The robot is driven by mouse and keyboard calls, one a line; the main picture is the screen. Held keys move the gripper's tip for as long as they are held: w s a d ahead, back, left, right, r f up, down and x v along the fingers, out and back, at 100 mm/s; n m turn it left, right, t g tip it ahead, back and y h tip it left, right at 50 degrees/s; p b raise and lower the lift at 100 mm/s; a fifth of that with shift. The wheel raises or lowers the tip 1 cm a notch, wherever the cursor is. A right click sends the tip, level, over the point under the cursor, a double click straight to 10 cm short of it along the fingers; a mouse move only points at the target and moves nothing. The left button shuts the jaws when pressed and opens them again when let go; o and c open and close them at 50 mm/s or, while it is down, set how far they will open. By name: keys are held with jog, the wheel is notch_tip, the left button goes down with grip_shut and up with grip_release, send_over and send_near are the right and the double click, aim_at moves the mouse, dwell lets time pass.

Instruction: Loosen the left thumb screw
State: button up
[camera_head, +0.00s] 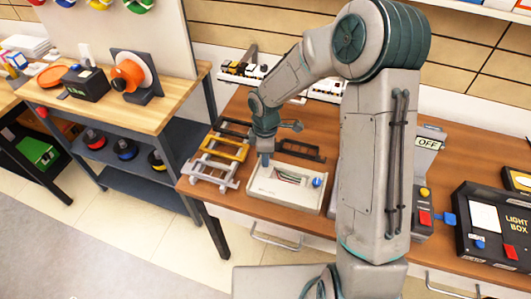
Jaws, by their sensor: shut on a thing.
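A white open-topped box (283,197) with thin coloured wires inside stands on the wooden workbench. A blue thumb screw (317,183) shows at its right end. My gripper (265,164) points straight down at the box's back left end. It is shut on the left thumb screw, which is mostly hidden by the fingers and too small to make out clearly.
Grey, yellow and black frames (220,150) stand close to the left of the box. A light box (495,225) and a device marked OFF (428,143) stand to the right. A side table (120,110) with an orange spool is at left.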

jog(key=shift+r+n, duration=0.1)
jog(key=shift+n, duration=0.8)
jog(key=o, duration=1)
notch_tip(320, 180, up, 14)
jog(key=shift+w, duration=0.3)
jog(key=s+d+r+m+t, duration=0.1)
jog(key=s+d+r+m, duration=0.2)
jog(key=s+d+m, duration=0.3)
jog(key=s+d+r+m+t, duration=0.2)
jog(key=s+d+r+m, duration=0.2)
jog(key=s+m, duration=0.9)
jog(key=s+d, duration=0.1)
jog(key=d, duration=0.2)
jog(key=shift+s+d+t, duration=0.2)
jog(key=shift+s+t, duration=0.05)
jog(key=shift+t, duration=0.05)
